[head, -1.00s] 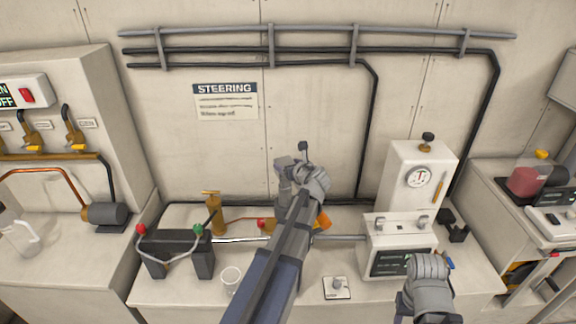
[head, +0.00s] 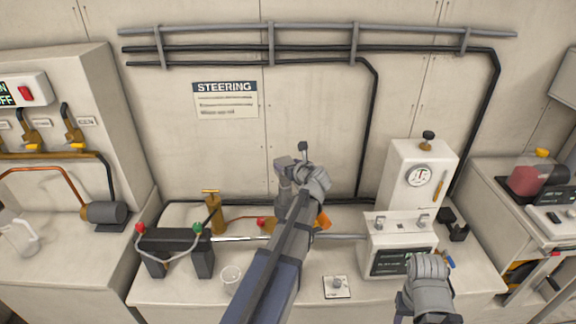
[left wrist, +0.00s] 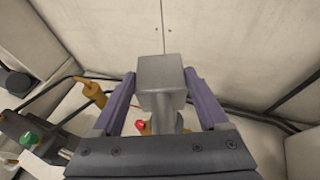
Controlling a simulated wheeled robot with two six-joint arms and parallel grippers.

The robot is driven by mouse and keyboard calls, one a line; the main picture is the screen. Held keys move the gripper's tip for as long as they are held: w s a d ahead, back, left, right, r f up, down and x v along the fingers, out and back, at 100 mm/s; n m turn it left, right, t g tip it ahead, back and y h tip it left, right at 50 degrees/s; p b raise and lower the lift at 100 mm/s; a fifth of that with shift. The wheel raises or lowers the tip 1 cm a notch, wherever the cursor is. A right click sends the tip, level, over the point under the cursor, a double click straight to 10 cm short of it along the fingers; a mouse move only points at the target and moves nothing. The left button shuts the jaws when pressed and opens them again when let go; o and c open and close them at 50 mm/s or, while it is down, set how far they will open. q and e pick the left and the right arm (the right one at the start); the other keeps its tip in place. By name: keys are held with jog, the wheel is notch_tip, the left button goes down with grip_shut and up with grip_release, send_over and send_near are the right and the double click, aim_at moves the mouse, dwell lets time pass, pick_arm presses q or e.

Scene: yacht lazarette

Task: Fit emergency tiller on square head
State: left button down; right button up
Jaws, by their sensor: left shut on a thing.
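A grey metal block on a round stem, seemingly the socket end of the emergency tiller (left wrist: 162,78), sits between the purple fingers of my left gripper (left wrist: 165,95) in the left wrist view. My left gripper (head: 290,165) is shut on it, raised above the bench in front of the wall; in the head view a grey block shows at its tip. I cannot make out the square head; my left arm covers the middle of the bench. My right gripper (head: 432,262) is at the lower right by the grey-white box, and its jaws are hidden.
A box with a dark panel (head: 398,240) and a gauge housing (head: 415,175) stand right. A clear cup (head: 231,275) and a small plate (head: 337,287) lie in front.

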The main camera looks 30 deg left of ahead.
pick_arm(q)
jog(key=shift+f+b, duration=2)
dwell(1.0)
grip_release()
dwell(0.4)
jog(key=p+v, duration=0.3)
jog(key=v, duration=0.4)
jog(key=shift+s+d+r, duration=0.1)
jog(key=shift+s+r, duration=0.05)
jog(key=shift+s+d, duration=0.15)
jog(key=shift+d, duration=0.05)
dwell(0.3)
